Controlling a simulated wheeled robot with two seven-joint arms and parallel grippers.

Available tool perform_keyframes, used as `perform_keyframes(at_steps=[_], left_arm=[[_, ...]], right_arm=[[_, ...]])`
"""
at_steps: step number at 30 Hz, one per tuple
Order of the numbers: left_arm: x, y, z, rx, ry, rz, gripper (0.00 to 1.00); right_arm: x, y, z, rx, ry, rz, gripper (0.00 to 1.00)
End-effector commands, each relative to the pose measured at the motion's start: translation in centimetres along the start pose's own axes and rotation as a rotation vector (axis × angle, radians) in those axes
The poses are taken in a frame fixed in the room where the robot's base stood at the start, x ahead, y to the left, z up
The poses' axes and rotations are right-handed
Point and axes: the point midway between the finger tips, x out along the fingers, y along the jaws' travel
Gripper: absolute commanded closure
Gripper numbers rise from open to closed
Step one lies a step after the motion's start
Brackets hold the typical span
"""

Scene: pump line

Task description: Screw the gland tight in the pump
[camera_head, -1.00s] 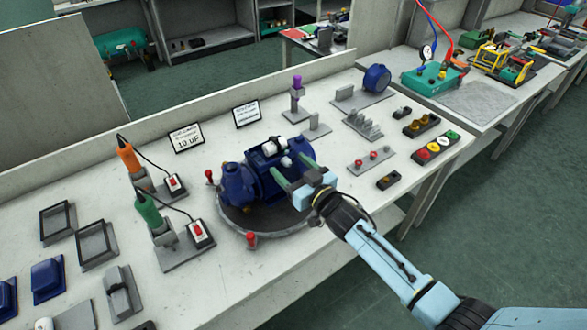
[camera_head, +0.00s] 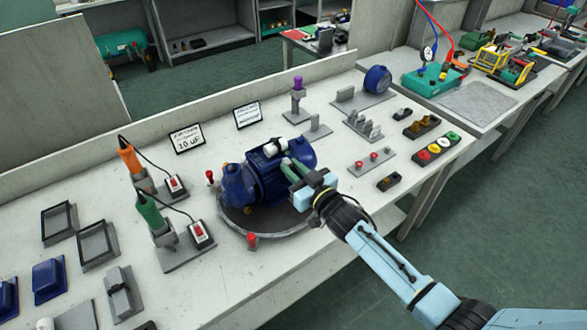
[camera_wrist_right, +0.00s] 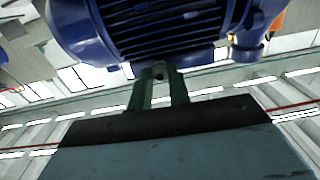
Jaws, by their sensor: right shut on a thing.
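The blue pump (camera_head: 270,180) sits on a round grey turntable (camera_head: 240,225) on the bench. A white cylinder lies on its top. My right gripper (camera_head: 287,165) reaches in from the right, its green fingers shut at the pump's upper right side. In the right wrist view, the gripper's fingertips (camera_wrist_right: 158,78) are close together on a small grey round piece, apparently the gland (camera_wrist_right: 158,72), just at the edge of the pump's ribbed blue body (camera_wrist_right: 165,30). The fingers hide most of it, and I cannot tell how deep it sits. My left gripper is out of view.
Red-topped posts (camera_head: 252,239) stand at the turntable's rim. Orange (camera_head: 129,157) and green (camera_head: 150,212) tools stand in holders to the left. Grey racks with small parts (camera_head: 364,126) and a coloured button strip (camera_head: 436,146) lie to the right.

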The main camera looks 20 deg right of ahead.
Motion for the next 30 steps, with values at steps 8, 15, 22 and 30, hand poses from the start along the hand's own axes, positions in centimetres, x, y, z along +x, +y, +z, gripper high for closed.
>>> perform_keyframes(at_steps=[8,15,22,30], left_arm=[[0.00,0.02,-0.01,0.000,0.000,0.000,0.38],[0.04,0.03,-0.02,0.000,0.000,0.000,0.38],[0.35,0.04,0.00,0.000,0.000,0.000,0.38],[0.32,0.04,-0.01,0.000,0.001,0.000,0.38]], right_arm=[[-0.01,0.02,0.00,0.000,0.000,0.000,0.60],[-0.01,0.02,0.02,-0.027,0.000,0.000,0.60],[-0.01,0.02,0.05,-0.280,0.000,0.001,0.60],[-0.01,0.01,0.00,-0.303,0.000,0.000,0.60]])
